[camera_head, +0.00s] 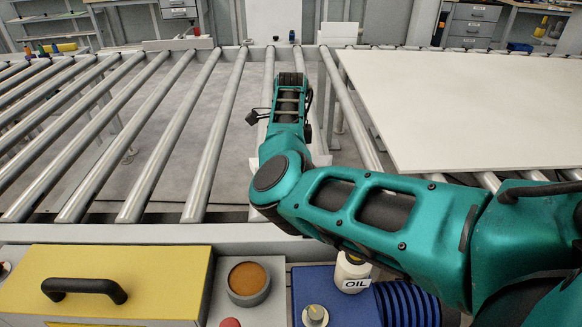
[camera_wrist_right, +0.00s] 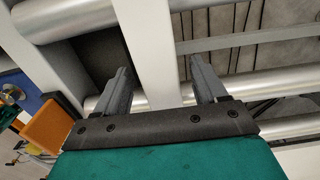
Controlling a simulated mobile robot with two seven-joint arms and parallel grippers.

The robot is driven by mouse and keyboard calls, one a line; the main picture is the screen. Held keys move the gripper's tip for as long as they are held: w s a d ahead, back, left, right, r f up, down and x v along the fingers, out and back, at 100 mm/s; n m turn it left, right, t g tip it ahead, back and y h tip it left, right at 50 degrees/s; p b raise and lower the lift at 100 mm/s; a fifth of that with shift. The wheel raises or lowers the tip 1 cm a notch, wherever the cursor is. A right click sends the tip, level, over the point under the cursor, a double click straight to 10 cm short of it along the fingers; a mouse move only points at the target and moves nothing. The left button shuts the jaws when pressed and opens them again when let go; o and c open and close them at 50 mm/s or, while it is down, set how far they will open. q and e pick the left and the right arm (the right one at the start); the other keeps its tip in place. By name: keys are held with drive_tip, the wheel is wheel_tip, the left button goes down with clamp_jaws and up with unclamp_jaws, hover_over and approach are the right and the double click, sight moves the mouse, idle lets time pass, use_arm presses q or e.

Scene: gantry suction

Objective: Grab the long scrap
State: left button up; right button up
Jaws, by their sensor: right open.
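A long white strip, which looks like the long scrap (camera_wrist_right: 150,50), runs from the top of the right wrist view down between the fingers of my right gripper (camera_wrist_right: 160,82). The fingers are open, one on each side of the strip, with a gap to it on both sides. The strip's near end is hidden behind the gripper's body. In the head view my right arm reaches over the rollers, and its fingertips are hidden. Pale patches show on both sides of that arm; I cannot tell if they are the scrap. My left gripper is not in view.
A large white panel (camera_head: 465,105) lies on the rollers at the right. Bare metal rollers (camera_head: 150,135) fill the left. In front are a yellow box (camera_head: 150,275) with a black handle, an orange button (camera_head: 247,279), an oil bottle (camera_head: 351,272) and a blue unit (camera_head: 345,305).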

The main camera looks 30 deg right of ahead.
drive_tip(key=shift+c, duration=0.4)
drive_tip(key=shift+r, duration=0.1)
drive_tip(key=c, duration=1.1)
